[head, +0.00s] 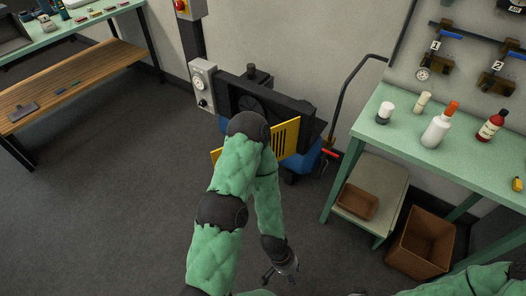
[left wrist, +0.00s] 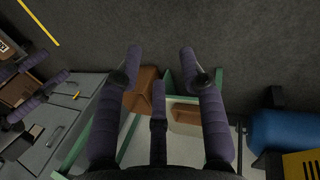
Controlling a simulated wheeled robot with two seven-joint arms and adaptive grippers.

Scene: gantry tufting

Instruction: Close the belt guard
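The belt guard (head: 287,138) is a yellow slotted panel on the blue-tanked machine (head: 303,160) at the back wall. It stands out in front of the dark housing, and a round dark wheel shows behind it. My left arm hides its middle. Part of the guard (left wrist: 300,165) also shows at the lower right of the left wrist view. My left gripper (head: 280,272) hangs below and apart from the guard. In the left wrist view its fingers (left wrist: 160,65) are spread and empty. My right gripper (left wrist: 48,92) shows at that view's left edge, fingers spread, apparently empty.
A green bench (head: 400,145) with bottles stands at the right. Brown bins (head: 422,243) are below it. A grey control box (head: 202,85) is on the wall left of the machine. A table (head: 75,85) stands at the far left. The floor between is clear.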

